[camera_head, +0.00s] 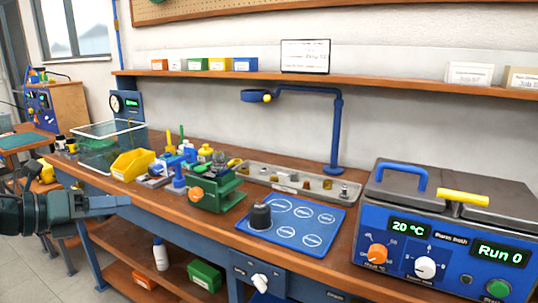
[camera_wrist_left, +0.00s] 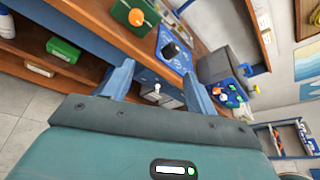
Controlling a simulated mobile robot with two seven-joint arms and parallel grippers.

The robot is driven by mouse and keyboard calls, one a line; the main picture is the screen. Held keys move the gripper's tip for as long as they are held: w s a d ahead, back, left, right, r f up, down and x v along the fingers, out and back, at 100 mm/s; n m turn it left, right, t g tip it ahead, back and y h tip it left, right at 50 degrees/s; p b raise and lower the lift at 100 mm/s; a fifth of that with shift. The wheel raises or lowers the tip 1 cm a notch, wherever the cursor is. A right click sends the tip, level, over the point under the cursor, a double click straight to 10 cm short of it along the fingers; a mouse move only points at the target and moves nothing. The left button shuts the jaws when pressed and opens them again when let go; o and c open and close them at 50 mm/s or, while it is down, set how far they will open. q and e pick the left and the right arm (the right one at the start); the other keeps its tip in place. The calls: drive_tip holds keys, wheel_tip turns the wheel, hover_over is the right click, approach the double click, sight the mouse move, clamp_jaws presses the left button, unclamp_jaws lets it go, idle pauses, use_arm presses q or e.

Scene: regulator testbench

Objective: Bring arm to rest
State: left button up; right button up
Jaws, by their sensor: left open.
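My left arm comes in from the left edge of the head view. Its gripper (camera_head: 122,204) is level with the front of the workbench (camera_head: 150,197), held out over the floor side and apart from the bench. In the left wrist view the two blue fingers (camera_wrist_left: 160,82) are spread apart with nothing between them, so the gripper is open and empty. The bench front and its drawers show beyond the fingers. My right gripper shows in neither view.
On the bench are a green vise (camera_head: 212,192), a yellow bin (camera_head: 132,163), a blue mat (camera_head: 290,224) with a dark knob-like part (camera_head: 260,215), a metal tray (camera_head: 300,181) and a blue bath unit (camera_head: 440,235). A lower shelf (camera_head: 135,255) holds a green box (camera_head: 205,275).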

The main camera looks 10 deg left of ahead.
use_arm(q)
drive_tip(key=s+d+f+n+t+p, duration=0.1)
drive_tip(key=s+d+f+n+p, duration=0.15)
drive_tip(key=d+f+n, duration=0.45)
drive_tip(key=s+d+f+n+t+p, duration=0.1)
drive_tip(key=s+d+f+n+p, duration=0.1)
drive_tip(key=d+f+n+p, duration=0.4)
drive_tip(key=s+d+f+n+g+y+p, duration=0.1)
drive_tip(key=s+d+f+n, duration=0.3)
drive_tip(key=n, duration=0.6)
drive_tip(key=s+d+f+n+g+y+p, duration=0.2)
drive_tip(key=s+d+f+n+y, duration=0.2)
drive_tip(key=s+f+n, duration=0.4)
drive_tip(key=s+n, duration=0.2)
drive_tip(key=s, duration=0.1)
drive_tip(key=shift+d+f, duration=0.15)
drive_tip(key=shift+d, duration=0.1)
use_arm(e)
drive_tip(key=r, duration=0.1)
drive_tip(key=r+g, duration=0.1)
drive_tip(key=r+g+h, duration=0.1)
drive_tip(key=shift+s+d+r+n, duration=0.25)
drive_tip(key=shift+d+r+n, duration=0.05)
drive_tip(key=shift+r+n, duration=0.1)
